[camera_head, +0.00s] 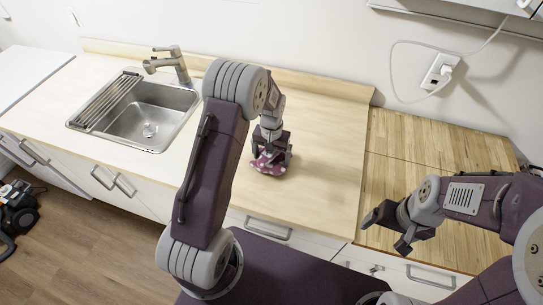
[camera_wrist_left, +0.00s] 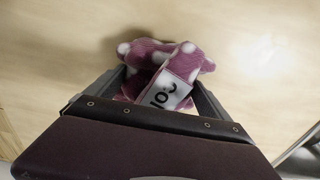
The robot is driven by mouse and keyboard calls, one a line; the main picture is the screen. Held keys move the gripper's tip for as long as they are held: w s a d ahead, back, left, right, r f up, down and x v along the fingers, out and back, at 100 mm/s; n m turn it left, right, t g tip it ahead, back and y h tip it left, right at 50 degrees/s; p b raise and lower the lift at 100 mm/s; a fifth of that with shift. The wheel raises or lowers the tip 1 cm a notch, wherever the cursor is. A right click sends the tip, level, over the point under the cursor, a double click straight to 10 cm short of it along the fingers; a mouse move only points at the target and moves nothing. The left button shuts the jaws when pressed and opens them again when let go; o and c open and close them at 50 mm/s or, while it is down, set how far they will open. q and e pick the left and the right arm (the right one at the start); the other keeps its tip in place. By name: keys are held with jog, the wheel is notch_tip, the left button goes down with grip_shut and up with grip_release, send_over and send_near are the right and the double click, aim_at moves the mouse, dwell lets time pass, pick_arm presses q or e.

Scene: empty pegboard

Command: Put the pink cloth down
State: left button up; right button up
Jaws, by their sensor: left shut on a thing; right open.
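The pink cloth (camera_head: 268,164) is purplish pink with white spots and is bunched up. It is between the fingers of my left gripper (camera_head: 272,152), which points down at the light wooden counter (camera_head: 325,185). In the left wrist view the cloth (camera_wrist_left: 165,60) shows a white label with black letters, and the fingers of my left gripper (camera_wrist_left: 160,95) are on both sides of it. The cloth is at or just above the counter; I cannot tell if it touches. My right gripper (camera_head: 385,230) is open and empty over the right counter.
A metal sink (camera_head: 150,128) with a drying rack (camera_head: 105,100) and a faucet (camera_head: 172,64) is at the left. The counter around the cloth is clear. A striped wooden worktop (camera_head: 420,150) lies to the right. A power outlet (camera_head: 440,72) with a cord is on the wall.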

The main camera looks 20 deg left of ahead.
pick_arm(q)
jog(key=shift+f, duration=0.4)
jog(key=shift+w+a, duration=0.1)
jog(key=shift+a, duration=0.05)
jog(key=shift+f, duration=0.1)
jog(key=shift+f, duration=0.1)
jog(key=o, duration=1.2)
